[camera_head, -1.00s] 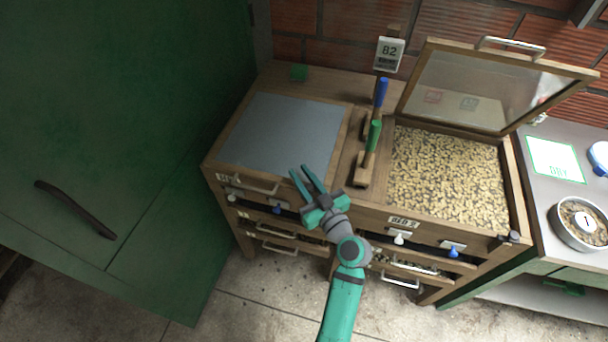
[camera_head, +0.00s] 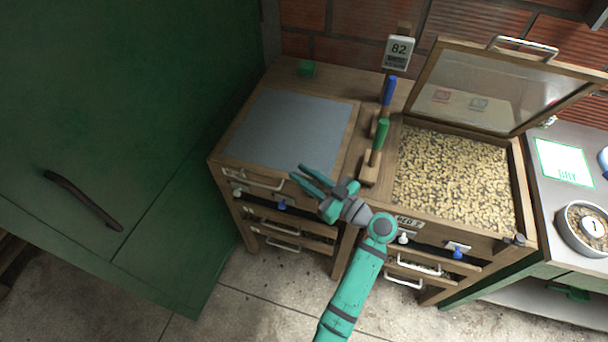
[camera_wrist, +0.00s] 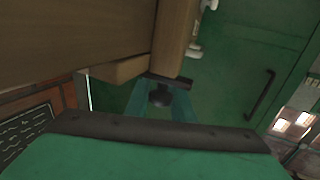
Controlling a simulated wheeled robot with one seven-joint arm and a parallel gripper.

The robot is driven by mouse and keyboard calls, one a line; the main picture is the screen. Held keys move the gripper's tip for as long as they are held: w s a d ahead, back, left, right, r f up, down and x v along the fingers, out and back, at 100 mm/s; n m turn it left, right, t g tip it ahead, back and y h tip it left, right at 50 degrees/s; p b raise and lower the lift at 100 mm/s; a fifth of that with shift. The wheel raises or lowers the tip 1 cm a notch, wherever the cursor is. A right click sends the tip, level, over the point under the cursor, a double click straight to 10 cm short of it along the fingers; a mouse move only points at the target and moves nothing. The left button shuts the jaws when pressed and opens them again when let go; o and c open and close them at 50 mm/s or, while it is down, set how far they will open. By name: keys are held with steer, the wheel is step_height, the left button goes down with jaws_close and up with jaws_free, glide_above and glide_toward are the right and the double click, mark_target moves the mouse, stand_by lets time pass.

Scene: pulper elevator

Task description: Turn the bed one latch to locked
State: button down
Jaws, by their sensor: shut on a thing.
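Bed one is the left wooden bed, with its grey lid (camera_head: 285,132) down. My gripper (camera_head: 298,175) is at the front right corner of bed one, its fingers pointing left and slightly up in the head view. In the wrist view, a dark latch (camera_wrist: 166,80) with a round dark part lies between the fingertips of my gripper (camera_wrist: 160,92), against the wooden edge. The gripper is shut on this latch. In the head view the fingers hide the latch, so its angle is hard to tell.
Bed two's glazed lid (camera_head: 480,90) stands open over its beans (camera_head: 450,180). Tools with green (camera_head: 382,134) and blue (camera_head: 389,91) handles stand between the beds. A large green door (camera_head: 110,130) is at the left. The floor in front is free.

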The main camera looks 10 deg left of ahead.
mark_target(318, 186)
steer(key=shift+f, duration=0.2)
steer(key=c, duration=1.6)
jaws_free()
steer(key=shift+r, duration=0.1)
steer(key=v, duration=1)
steer(key=shift+s+d, duration=0.25)
steer(key=shift+d, duration=0.1)
